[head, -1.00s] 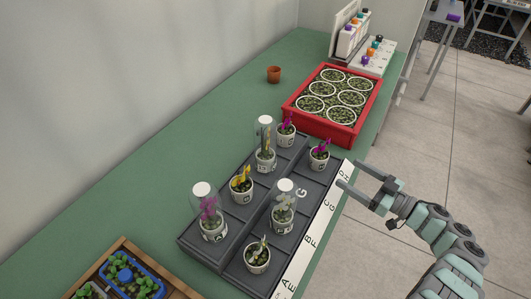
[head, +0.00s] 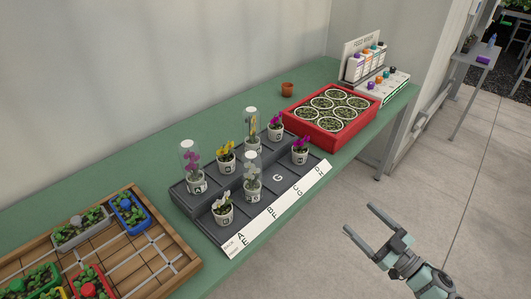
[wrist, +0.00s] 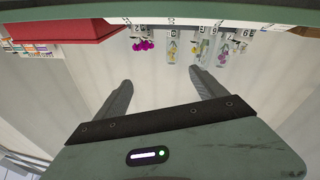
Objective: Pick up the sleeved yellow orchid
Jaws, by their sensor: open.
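The sleeved yellow orchid (head: 251,125) stands upright in a white pot in the back row of the dark stepped tray (head: 283,178), inside a clear sleeve with a white top. In the wrist view, a clear sleeve with yellow inside (wrist: 172,46) hangs upside down near the top middle. An unsleeved yellow orchid (head: 226,153) stands to its left in the head view. My gripper (head: 358,218) is open and empty, out over the floor in front of the bench, well apart from the tray. Its two fingers (wrist: 160,76) are spread in the wrist view.
Sleeved purple (head: 190,158) and sleeved white (head: 252,170) orchids, and unsleeved purple (head: 300,147) and white (head: 222,208) ones, share the tray. A red crate (head: 318,139) of pots stands right of it. A wooden tray (head: 150,212) lies left. The front tray cell marked G is empty.

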